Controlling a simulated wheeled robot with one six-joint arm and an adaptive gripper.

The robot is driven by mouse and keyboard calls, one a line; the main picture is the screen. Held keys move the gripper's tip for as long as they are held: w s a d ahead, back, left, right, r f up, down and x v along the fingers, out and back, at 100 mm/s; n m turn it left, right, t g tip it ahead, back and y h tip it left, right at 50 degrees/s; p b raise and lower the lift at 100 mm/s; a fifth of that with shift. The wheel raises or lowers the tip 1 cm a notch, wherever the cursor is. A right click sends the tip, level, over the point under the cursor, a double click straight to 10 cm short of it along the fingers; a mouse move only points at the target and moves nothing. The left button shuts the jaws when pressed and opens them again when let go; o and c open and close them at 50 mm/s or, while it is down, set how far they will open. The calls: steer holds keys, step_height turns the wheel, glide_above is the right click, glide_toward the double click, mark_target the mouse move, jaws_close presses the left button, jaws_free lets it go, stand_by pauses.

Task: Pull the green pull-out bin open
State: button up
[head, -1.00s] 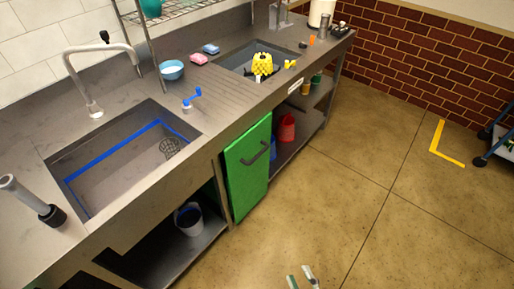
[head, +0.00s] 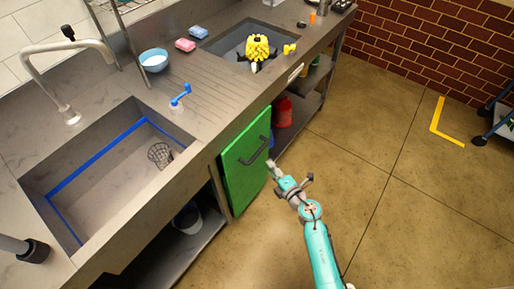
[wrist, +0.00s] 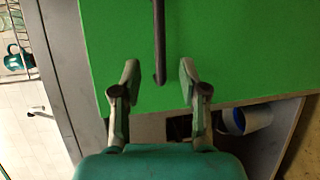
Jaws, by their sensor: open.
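The green pull-out bin (head: 240,172) is set under the steel counter, its front panel flush with the cabinet as far as I can see. A dark bar handle (head: 255,151) is mounted on the panel. My gripper (head: 272,168) is just in front of the panel's right side, close to the handle. In the wrist view, my gripper (wrist: 157,85) is open, with its two fingers apart on either side of the lower end of the handle (wrist: 159,40). The green panel (wrist: 240,50) fills the area beyond the fingers. I cannot tell whether the fingers touch it.
A sink (head: 100,185) is to the left and a second sink (head: 225,42) lies farther along the counter. A bucket (head: 188,218) stands on the shelf left of the bin, a red container (head: 283,112) on the shelf to its right. The floor (head: 400,220) in front is clear.

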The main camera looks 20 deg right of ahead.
mark_target(258, 151)
steer(key=x, duration=1)
steer(key=shift+w+a+f, duration=0.1)
steer(key=shift+w, duration=0.2)
jaws_close()
